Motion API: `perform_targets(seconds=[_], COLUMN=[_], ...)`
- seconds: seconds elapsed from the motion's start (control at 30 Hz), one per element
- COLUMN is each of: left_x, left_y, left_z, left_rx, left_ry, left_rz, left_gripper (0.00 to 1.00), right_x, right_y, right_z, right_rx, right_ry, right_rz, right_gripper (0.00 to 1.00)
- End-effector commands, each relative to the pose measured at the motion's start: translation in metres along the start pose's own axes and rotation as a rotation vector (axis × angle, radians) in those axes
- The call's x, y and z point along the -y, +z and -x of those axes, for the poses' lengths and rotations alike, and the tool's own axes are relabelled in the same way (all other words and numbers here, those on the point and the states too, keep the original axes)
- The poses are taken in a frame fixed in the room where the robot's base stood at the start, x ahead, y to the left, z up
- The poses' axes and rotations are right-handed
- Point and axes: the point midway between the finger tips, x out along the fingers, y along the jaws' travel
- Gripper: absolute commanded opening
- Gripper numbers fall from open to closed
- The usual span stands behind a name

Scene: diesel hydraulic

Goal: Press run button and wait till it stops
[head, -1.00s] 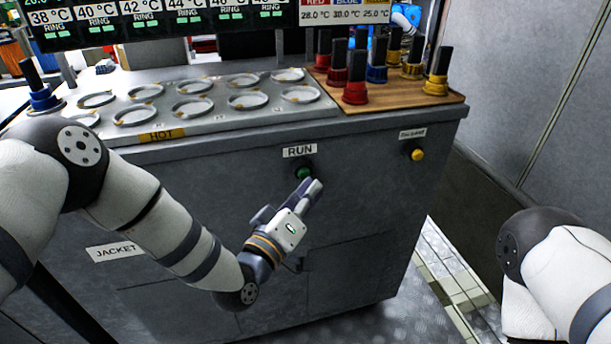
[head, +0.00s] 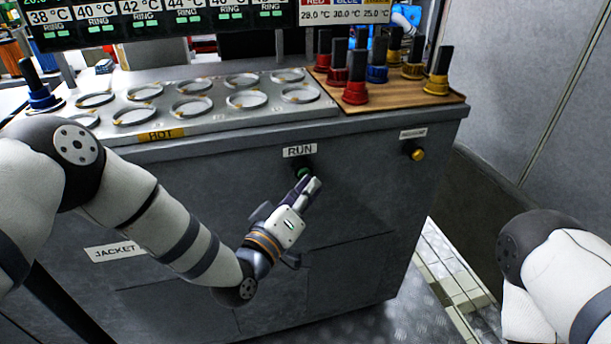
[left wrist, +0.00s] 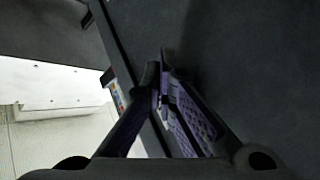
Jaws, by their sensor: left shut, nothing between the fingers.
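The green run button (head: 304,172) is on the front panel of the grey cabinet (head: 225,190), just below the RUN label (head: 299,150). My left gripper (head: 311,184) is shut and empty, its fingertips at the button's lower right, partly covering it. I cannot tell whether they touch or press it. In the left wrist view the closed fingers (left wrist: 163,75) point at the dark panel, and the button cannot be made out. The display (head: 345,14) above reads about 29, 30 and 25 °C. My right gripper is out of view.
A yellow button (head: 417,154) is at the panel's right. Ring holders (head: 192,108) line the metal top. Red, blue and yellow black-handled pieces (head: 377,72) stand on a wooden board (head: 400,101). Open floor (head: 400,310) lies right of the cabinet.

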Motion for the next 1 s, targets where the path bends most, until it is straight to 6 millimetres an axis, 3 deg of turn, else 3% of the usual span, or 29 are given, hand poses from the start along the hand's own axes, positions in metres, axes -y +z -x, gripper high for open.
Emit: perform_targets(seconds=[0.6, 1.0], left_x=[0.001, -0.009], left_y=[-0.003, 0.007], left_z=[-0.002, 0.011], left_rx=[-0.002, -0.001], left_ry=[0.000, 0.000], left_rz=[0.000, 0.000], left_gripper=[0.00, 0.00], right_x=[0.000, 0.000], right_y=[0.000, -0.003], right_z=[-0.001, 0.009], right_rx=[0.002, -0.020], right_ry=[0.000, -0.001], right_rz=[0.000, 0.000], right_gripper=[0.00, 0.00])
